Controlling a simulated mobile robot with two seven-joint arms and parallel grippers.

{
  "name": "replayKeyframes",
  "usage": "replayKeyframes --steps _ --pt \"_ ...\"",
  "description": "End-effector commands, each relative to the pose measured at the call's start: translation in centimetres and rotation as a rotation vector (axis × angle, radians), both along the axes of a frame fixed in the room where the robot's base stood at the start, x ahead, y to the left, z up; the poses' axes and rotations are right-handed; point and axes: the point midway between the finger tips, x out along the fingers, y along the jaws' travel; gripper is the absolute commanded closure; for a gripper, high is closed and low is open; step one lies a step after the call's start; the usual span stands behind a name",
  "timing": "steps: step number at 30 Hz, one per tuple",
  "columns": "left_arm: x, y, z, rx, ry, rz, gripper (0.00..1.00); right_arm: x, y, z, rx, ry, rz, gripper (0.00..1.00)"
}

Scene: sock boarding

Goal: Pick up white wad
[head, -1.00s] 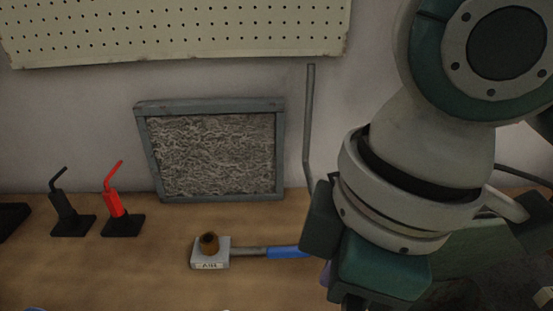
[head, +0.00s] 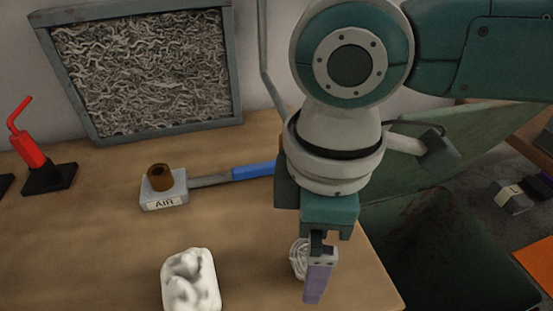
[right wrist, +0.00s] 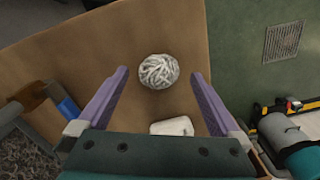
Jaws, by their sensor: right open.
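The white wad (head: 299,258) is a round ball of stringy white strands on the wooden table near its right front edge. In the head view it is partly hidden behind my right gripper (head: 318,284). In the right wrist view the wad (right wrist: 158,71) shows whole, centred between the two purple fingertips of my right gripper (right wrist: 158,78). The fingers are spread wide and do not touch the wad. My left gripper is not in view.
A lumpy white block (head: 190,283) lies left of the wad. An AIR block (head: 164,201) with a blue-handled tool (head: 252,170) lies behind. A red tool on a stand (head: 30,150) and a framed panel (head: 145,75) are further back. The table's right edge is close.

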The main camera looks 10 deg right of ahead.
Motion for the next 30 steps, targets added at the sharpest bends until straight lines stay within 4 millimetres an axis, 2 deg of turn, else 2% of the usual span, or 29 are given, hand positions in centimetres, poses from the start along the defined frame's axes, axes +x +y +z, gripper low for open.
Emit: replayKeyframes --steps 3,11,30 --pt "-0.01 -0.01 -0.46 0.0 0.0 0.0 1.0 0.01 -0.02 -1.29 -0.001 0.0 -0.001 0.0" --pt "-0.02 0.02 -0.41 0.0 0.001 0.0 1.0 0.04 0.02 -1.37 0.001 -0.001 0.001 0.01" --pt "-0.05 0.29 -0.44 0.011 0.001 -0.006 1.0 0.05 0.0 -1.34 0.001 -0.001 0.0 0.73"
